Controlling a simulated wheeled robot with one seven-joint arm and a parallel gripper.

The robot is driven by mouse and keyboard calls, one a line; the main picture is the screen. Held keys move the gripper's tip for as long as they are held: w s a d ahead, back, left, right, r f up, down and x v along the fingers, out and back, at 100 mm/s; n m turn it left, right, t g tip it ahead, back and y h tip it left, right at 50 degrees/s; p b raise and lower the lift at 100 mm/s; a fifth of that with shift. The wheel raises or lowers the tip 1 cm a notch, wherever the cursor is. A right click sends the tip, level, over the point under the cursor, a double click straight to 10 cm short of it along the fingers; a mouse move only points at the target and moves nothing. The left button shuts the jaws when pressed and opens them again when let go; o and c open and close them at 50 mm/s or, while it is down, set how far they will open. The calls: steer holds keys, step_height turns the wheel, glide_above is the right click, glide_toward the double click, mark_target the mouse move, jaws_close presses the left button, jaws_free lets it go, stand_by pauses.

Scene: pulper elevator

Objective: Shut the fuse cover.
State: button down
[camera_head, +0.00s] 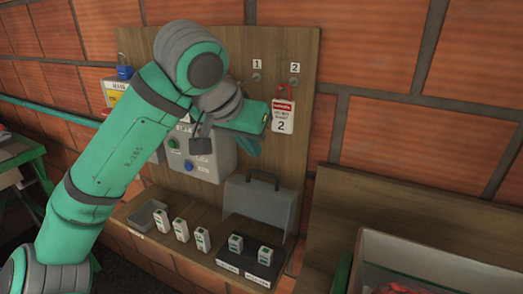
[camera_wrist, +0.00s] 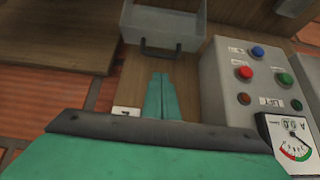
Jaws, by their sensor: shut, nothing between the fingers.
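The fuse cover (camera_head: 262,206) is a grey, see-through box-like lid with a dark handle (camera_head: 263,178) on its upper edge. It stands raised at the back of the shelf, behind two fuses on dark bases, and does not lie over them. In the wrist view the cover (camera_wrist: 165,22) is at the top, its handle (camera_wrist: 174,50) just beyond my fingertips. My gripper (camera_head: 252,152) is shut and empty, above the cover and in front of the board. Its teal fingers (camera_wrist: 160,78) are together in the wrist view, apart from the handle in the picture.
A grey control box (camera_head: 200,155) with coloured buttons is left of my gripper. A red padlock with a tag (camera_head: 282,115) hangs under number 2. Several white fuses (camera_head: 181,230) and a small grey tray (camera_head: 148,215) line the shelf (camera_head: 190,250). A crate (camera_head: 400,262) is at right.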

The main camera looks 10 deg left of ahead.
steer(key=x, duration=0.9)
steer(key=shift+f, duration=0.2)
